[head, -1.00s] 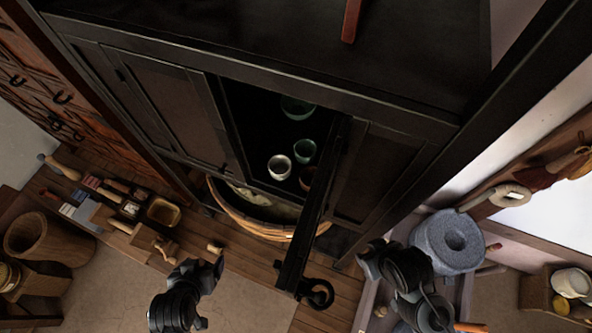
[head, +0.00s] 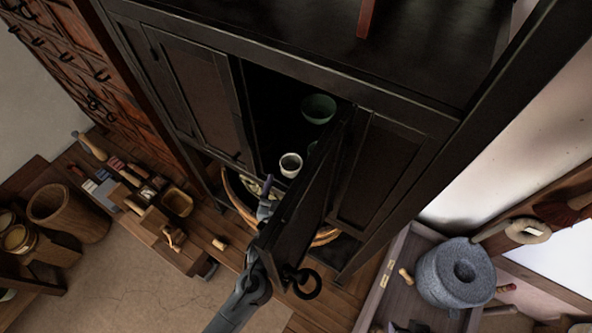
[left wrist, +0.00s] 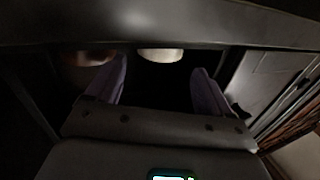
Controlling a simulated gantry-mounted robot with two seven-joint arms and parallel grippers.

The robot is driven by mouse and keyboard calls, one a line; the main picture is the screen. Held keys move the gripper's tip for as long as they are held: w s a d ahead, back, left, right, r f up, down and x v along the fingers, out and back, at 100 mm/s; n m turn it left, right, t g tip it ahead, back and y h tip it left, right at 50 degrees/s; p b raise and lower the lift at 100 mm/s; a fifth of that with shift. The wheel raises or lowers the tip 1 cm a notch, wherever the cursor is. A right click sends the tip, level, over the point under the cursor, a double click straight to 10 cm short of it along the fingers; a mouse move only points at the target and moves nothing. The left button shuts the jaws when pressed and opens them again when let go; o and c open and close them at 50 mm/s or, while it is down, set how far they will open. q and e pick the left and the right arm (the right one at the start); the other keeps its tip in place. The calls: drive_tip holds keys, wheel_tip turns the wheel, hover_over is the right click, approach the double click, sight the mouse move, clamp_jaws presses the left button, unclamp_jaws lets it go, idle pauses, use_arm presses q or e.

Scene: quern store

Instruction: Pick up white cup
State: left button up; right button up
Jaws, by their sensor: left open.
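The white cup (head: 290,164) stands upright near the front of a dark cabinet's open compartment. My left gripper (head: 267,190) is just in front of and below it, left of the open door, and apart from it. In the left wrist view my left gripper (left wrist: 158,75) has its two fingers spread with nothing between them. The cup's pale lower part (left wrist: 160,55) shows beyond the fingertips, roughly centred; its top is hidden by a dark edge. My right gripper is not in view.
The open cabinet door (head: 302,205) with a ring handle (head: 300,283) stands close to the right of my left arm. A green bowl (head: 319,108) is deeper inside. A brownish round thing (left wrist: 90,57) shows left of the cup. A basket (head: 233,190) sits under the compartment.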

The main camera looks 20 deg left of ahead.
sight(288, 173)
use_arm(q)
drive_tip(key=shift+w+a+f+b, duration=0.15)
drive_tip(key=shift+w+b, duration=0.25)
drive_tip(key=shift+w, duration=0.8)
drive_tip(key=w+b, duration=0.1)
drive_tip(key=w, duration=0.1)
drive_tip(key=w+b, duration=0.1)
drive_tip(key=w, duration=0.1)
drive_tip(key=shift+w+a+b, duration=0.1)
drive_tip(key=shift+a+b, duration=0.15)
drive_tip(key=shift+b, duration=0.05)
drive_tip(key=shift+w+a, duration=0.1)
drive_tip(key=shift+w, duration=0.5)
drive_tip(key=c, duration=0.8)
drive_tip(key=shift+r, duration=0.25)
